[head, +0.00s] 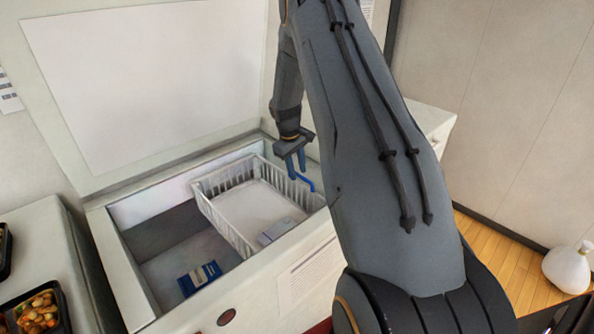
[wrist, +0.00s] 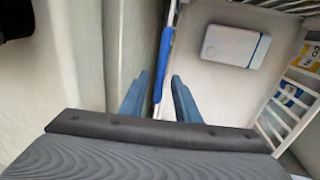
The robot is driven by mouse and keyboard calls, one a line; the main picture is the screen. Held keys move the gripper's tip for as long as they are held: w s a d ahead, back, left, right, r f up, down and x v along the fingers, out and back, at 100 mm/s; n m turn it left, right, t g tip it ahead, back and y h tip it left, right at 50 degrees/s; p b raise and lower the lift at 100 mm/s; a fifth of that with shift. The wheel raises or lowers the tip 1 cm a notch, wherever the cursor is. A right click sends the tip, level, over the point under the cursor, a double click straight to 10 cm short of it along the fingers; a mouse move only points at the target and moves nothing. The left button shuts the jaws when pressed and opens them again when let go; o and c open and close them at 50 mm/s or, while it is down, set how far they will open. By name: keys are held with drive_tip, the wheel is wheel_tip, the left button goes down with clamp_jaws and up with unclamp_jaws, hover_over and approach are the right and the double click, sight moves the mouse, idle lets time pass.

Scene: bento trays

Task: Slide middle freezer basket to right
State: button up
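The white slatted freezer basket (head: 228,216) hangs in the open chest freezer, in the right part of its opening. A blue handle (head: 305,182) is at the basket's right end. My gripper (head: 295,172) points down at this handle. In the wrist view, the blue handle (wrist: 163,65) lies between the two blue fingers of my gripper (wrist: 158,82). The fingers stand apart, with a small gap on each side of the handle. The basket floor (wrist: 205,85) shows to the right of the fingers. My arm hides the freezer's right end in the head view.
A white pack (head: 275,232) lies in the basket. A blue package (head: 200,278) lies on the freezer floor, left of the basket. The freezer lid (head: 150,80) stands open behind. Food trays (head: 38,308) sit on the left counter. The freezer's left part is free at basket height.

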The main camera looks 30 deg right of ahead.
wheel_tip(320, 180, up, 8)
drive_tip(key=a+b, duration=0.1)
drive_tip(key=b, duration=0.1)
drive_tip(key=shift+s+a+f, duration=0.15)
drive_tip(key=shift+s+a, duration=0.05)
drive_tip(key=shift+a, duration=0.1)
